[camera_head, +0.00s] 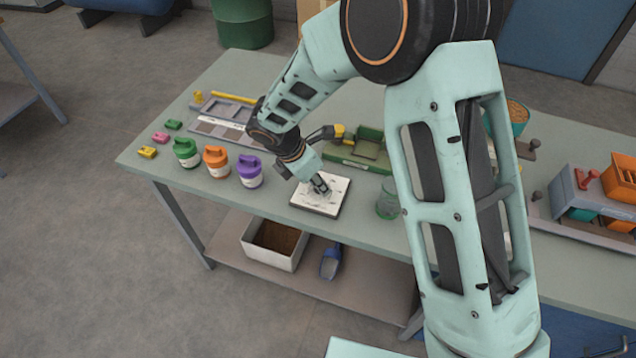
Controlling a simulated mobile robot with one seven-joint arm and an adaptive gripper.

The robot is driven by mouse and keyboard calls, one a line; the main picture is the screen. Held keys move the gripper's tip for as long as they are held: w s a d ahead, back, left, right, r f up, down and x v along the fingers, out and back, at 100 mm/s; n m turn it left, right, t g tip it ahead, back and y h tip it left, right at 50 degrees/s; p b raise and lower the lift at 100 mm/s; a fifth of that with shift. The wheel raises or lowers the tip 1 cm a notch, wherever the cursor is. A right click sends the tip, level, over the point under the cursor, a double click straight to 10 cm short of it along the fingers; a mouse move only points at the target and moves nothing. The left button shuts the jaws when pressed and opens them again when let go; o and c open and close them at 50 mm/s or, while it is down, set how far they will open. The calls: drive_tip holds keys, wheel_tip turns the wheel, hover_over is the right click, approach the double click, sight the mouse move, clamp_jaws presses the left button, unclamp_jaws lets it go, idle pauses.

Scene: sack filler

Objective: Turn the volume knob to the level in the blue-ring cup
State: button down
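My gripper (320,190) points down at a white square plate (333,203) near the front edge of the table. Its fingers are small and dark here, and I cannot tell whether they are open or shut. Dark marks show on the plate around the fingertips. I cannot make out a volume knob; one may be hidden under the gripper. A clear greenish cup (386,207) stands right of the plate, partly behind my arm. I see no blue ring on it and cannot tell its level. A teal cup with brownish-orange contents (520,122) stands behind my arm at the right.
Green (186,153), orange (216,162) and purple (249,171) lidded jars stand left of my gripper. A green scale-like tray (360,150) lies behind the plate. A grey machine with a red handle (588,177) stands at right. The white bin (272,243) and blue scoop (330,263) are below.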

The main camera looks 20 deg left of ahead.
drive_tip(key=m+g+h, duration=0.1)
drive_tip(key=m, duration=0.3)
drive_tip(key=shift+w+a+b, duration=0.1)
drive_tip(key=shift+w+b, duration=0.05)
drive_tip(key=shift+b, duration=0.2)
drive_tip(key=shift+w+m+g+h, duration=0.1)
drive_tip(key=shift+m+g+h, duration=0.2)
drive_tip(key=shift+m+g, duration=0.85)
drive_tip(key=shift+m+t, duration=0.45)
drive_tip(key=shift+m, duration=0.2)
drive_tip(key=c, duration=1.6)
unclamp_jaws()
drive_tip(key=v, duration=1.2)
drive_tip(key=shift+a, duration=0.1)
